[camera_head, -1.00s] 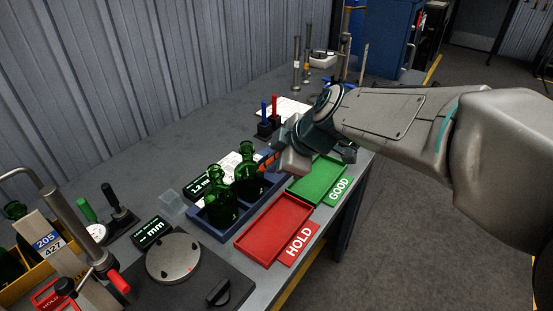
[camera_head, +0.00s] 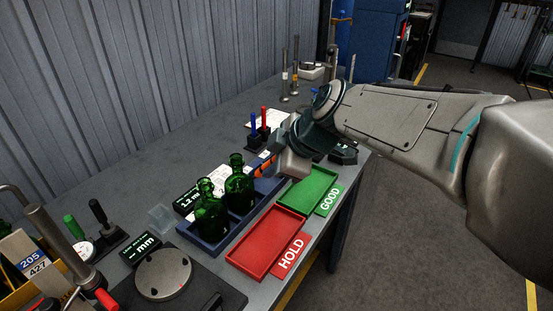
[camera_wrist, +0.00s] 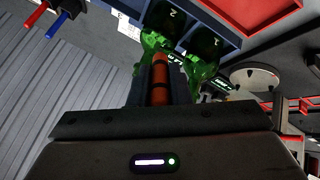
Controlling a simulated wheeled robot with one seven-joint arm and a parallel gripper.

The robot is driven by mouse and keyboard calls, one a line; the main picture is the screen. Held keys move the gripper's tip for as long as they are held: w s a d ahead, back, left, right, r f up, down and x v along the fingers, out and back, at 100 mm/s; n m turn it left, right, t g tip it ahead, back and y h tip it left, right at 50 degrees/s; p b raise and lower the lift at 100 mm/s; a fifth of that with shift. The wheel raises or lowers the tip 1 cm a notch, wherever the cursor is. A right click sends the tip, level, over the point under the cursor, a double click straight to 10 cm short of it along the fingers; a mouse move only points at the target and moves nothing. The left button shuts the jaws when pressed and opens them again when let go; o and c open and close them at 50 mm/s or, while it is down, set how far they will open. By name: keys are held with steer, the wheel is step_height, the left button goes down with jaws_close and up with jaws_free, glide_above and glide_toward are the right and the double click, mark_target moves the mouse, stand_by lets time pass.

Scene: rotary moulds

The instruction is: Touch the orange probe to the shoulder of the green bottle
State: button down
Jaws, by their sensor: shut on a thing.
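Two green bottles stand upright in a blue tray (camera_head: 215,248): a rear one (camera_head: 240,188) and a front one (camera_head: 210,216). My gripper (camera_head: 272,165) is just right of the rear bottle, shut on the orange probe (camera_head: 264,168). In the wrist view the orange probe (camera_wrist: 159,82) sticks out from between the dark fingers. Its tip overlaps the bottle (camera_wrist: 150,52) on the left, whose base is marked; the other bottle (camera_wrist: 205,45) is to its right. I cannot tell whether the tip touches glass. The gripper arm hides part of the tray's far end.
A red HOLD tray (camera_head: 266,240) and a green GOOD tray (camera_head: 307,190) lie in front of the blue tray. Red and blue handled tools (camera_head: 258,130) stand behind. A clear cup (camera_head: 161,218), small displays and a round turntable (camera_head: 163,274) are left.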

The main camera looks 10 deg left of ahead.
steer(key=shift+r+p, duration=1.25)
steer(key=shift+r, duration=1.8)
